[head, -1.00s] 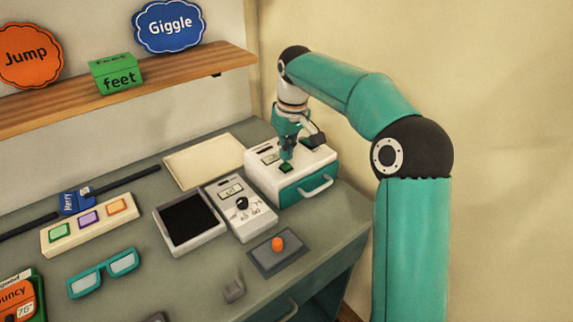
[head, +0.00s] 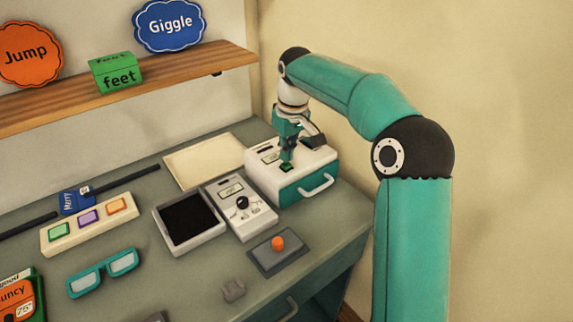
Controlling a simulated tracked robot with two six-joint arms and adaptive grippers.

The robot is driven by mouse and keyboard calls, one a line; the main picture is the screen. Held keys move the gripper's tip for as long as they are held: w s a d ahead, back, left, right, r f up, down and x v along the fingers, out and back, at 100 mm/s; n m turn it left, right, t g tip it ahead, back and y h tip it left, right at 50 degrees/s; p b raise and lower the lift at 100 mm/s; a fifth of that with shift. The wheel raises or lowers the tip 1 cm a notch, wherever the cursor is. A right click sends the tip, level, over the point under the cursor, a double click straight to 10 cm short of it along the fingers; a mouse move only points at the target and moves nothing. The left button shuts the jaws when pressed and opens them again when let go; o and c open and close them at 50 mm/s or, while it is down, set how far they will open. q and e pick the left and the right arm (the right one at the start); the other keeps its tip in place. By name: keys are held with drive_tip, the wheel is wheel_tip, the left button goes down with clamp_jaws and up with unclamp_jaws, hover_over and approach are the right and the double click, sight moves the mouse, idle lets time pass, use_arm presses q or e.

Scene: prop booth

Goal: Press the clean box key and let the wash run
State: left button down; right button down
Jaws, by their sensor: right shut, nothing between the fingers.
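The clean box (head: 310,181) is a white-topped box with a teal front and a pale handle, at the back right of the counter. A green key (head: 286,168) is on its top. My right gripper (head: 286,160) is shut and empty, pointing down with its fingertips at the green key. I cannot tell whether they touch the key or press it down. A small display on the box top is partly hidden behind the gripper. My left gripper is not in view.
Left of the box stand a white dial unit (head: 247,220) and a black-bottomed tray (head: 220,245). An orange button on a grey plate (head: 259,263) lies in front. A three-button panel (head: 49,240), teal glasses (head: 103,288) and a cream board (head: 178,172) lie further left.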

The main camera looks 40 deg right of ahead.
drive_tip(key=shift+f+b, duration=0.55)
drive_tip(key=shift+f, duration=0.3)
drive_tip(key=shift+r, duration=0.2)
wheel_tip(320, 180, up, 8)
drive_tip(key=p, duration=0.8)
drive_tip(key=shift+f, duration=0.15)
idle(0.6)
